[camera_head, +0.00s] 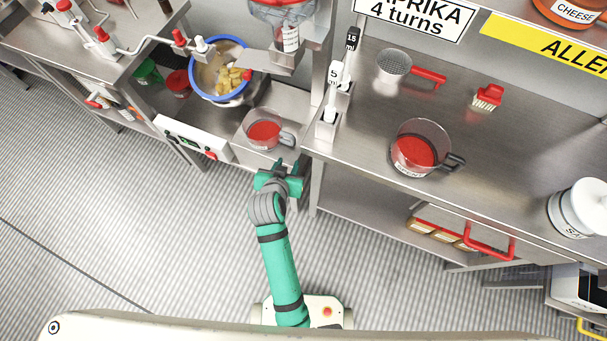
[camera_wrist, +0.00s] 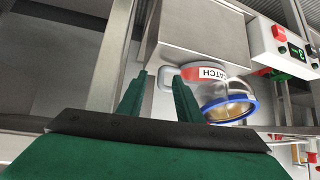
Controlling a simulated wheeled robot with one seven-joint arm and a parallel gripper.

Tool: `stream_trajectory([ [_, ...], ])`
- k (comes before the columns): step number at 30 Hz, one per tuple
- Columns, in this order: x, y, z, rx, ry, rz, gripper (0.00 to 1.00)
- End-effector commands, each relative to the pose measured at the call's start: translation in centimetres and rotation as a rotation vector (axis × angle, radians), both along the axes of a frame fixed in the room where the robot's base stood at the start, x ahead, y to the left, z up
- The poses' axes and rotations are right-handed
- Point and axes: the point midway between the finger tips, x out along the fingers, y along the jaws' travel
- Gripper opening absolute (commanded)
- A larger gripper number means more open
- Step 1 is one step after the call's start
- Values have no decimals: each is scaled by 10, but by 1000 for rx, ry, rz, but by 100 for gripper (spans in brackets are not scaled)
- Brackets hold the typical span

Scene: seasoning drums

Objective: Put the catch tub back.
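The catch tub (camera_head: 264,131) is a clear tub with red powder inside and a pale grey handle on its right. It stands on the low steel deck, right of the blue-rimmed bowl. In the wrist view its red and white label (camera_wrist: 208,73) reads CATCH. My gripper (camera_head: 281,170) is just in front of the tub on its handle side. In the wrist view my gripper (camera_wrist: 160,80) has its fingers apart, with the pale handle (camera_wrist: 164,78) showing at or just beyond the fingertips. I see no grip on it.
The blue-rimmed bowl (camera_head: 217,70) holds yellow pieces. A dispenser chute (camera_head: 268,62) overhangs the deck. On the right counter stand another clear jug (camera_head: 416,151) with red powder, a sieve (camera_head: 394,65), a red brush (camera_head: 488,96) and upright scoops (camera_head: 333,95). The floor in front is clear.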

Motion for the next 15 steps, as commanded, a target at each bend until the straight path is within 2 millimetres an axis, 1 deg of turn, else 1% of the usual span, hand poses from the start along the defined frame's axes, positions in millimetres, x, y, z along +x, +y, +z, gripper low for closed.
stream_trajectory([
  [1, -17, -5, -8, 3, -8, 19, 32],
  [5, -52, -13, -15, 10, -59, 73, 32],
  [6, -63, -15, -16, 12, -74, 88, 32],
  [11, -108, -25, -9, 19, -146, 131, 32],
  [15, -147, -33, 5, 19, -212, 155, 32],
])
